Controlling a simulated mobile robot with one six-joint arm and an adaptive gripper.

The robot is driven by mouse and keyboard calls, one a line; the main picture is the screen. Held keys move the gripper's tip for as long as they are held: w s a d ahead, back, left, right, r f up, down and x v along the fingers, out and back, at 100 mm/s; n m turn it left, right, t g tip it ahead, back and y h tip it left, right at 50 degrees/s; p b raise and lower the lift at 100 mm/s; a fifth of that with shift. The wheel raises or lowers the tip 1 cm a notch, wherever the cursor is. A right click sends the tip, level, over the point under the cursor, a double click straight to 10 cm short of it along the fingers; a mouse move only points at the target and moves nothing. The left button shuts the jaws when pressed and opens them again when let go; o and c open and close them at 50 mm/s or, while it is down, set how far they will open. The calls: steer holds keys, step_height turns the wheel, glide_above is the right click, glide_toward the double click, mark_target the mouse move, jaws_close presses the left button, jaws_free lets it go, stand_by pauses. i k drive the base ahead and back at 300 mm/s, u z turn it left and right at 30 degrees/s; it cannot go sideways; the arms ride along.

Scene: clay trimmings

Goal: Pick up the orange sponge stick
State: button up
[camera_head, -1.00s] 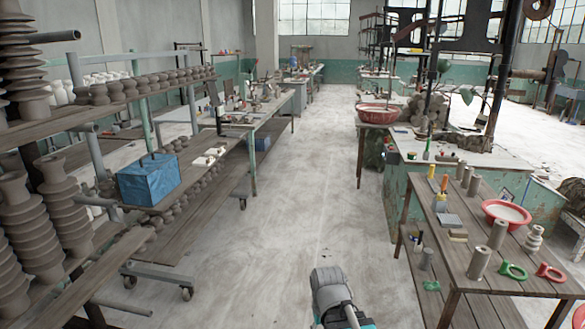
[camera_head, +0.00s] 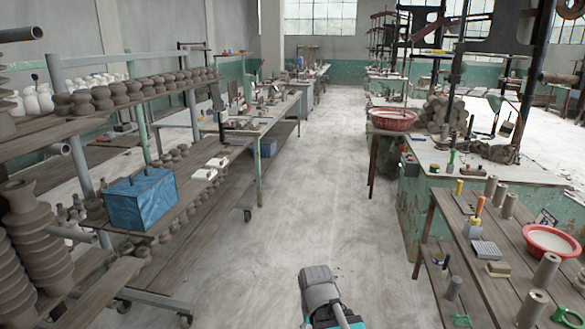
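A thin upright orange stick (camera_head: 479,207) stands on the wooden table at the right and looks like the orange sponge stick. Its lower end meets a small grey holder (camera_head: 473,229), and I cannot make out a sponge at this size. A yellow-topped tool (camera_head: 459,188) stands just behind it to the left. Part of my arm shows at the bottom middle, over the floor and well apart from the table. My gripper's fingers are not in view.
The right wooden table (camera_head: 503,265) also bears a red basin (camera_head: 550,240), clay cylinders (camera_head: 545,270), a grey block (camera_head: 486,250) and a sponge-like block (camera_head: 499,269). A shelf with a blue box (camera_head: 140,198) lines the left. The aisle floor (camera_head: 310,190) is clear.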

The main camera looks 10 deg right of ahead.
mark_target(474, 221)
steer(key=z, duration=0.15)
steer(key=i, duration=0.8)
steer(key=z, duration=0.55)
steer(key=i, duration=0.55)
steer(key=z, duration=1)
steer(key=i, duration=0.75)
steer(key=z, duration=0.5)
steer(key=k, duration=0.95)
steer(key=z, duration=0.15)
steer(key=i, duration=0.35)
steer(key=u, duration=0.05)
